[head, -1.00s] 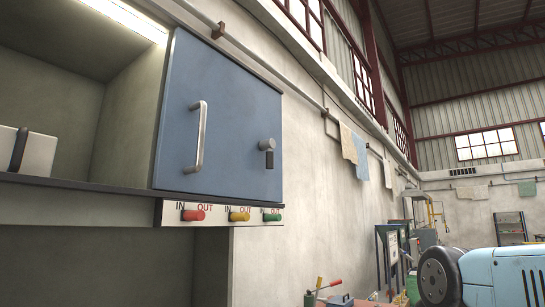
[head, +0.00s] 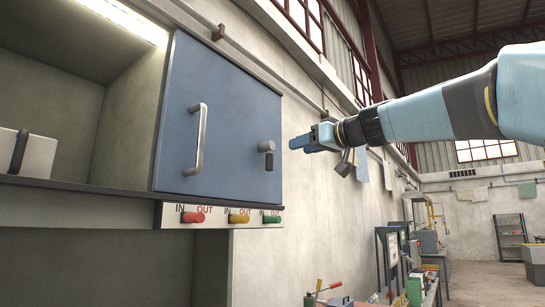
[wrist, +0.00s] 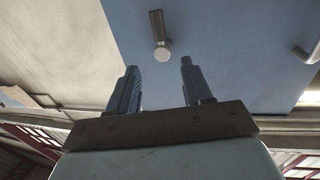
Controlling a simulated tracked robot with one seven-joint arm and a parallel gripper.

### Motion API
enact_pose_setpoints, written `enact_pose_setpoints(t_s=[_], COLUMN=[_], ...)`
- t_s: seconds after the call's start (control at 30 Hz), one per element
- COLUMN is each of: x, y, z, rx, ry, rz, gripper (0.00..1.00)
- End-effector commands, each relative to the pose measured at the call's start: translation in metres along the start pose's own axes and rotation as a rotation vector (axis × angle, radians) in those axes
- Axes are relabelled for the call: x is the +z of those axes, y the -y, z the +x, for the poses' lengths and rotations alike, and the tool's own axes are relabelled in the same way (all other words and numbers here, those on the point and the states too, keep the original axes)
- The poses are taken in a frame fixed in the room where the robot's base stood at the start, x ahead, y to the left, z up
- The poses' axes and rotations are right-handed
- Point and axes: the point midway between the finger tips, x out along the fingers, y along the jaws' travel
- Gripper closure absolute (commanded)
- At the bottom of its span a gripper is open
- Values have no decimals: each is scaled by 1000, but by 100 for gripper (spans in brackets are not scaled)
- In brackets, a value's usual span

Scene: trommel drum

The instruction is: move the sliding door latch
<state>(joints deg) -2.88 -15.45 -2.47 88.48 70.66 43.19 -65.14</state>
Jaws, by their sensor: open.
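The blue sliding door (head: 233,110) covers the right part of a lit wall cabinet. A grey latch (head: 267,147) with a round knob and a dark hanging part sits near the door's right edge. In the wrist view the latch (wrist: 160,36) shows ahead of the fingertips, roughly between them. My gripper (head: 296,143) is open and empty, to the right of the latch and apart from it. In the wrist view my gripper (wrist: 159,75) has its two blue fingers spread. A silver bar handle (head: 196,139) stands at the door's left side.
The cabinet's open left part holds a white box (head: 22,152) with a dark handle. Below the door, a label strip (head: 222,216) carries red, yellow and green knobs marked IN and OUT. Workbenches and tools stand at lower right.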

Motion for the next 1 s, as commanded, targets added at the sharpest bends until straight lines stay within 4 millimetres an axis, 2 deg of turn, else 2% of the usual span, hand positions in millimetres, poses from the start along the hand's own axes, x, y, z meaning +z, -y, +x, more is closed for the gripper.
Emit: enact_pose_setpoints(t_s=[0.6, 0.8, 1.0], x=[2, 2, 2], y=[0, 0, 0], z=[103, 122, 127], rx=[-1, -1, 0], ry=[3, 4, 3], rz=[3, 1, 3], gripper=[50, 50, 50])
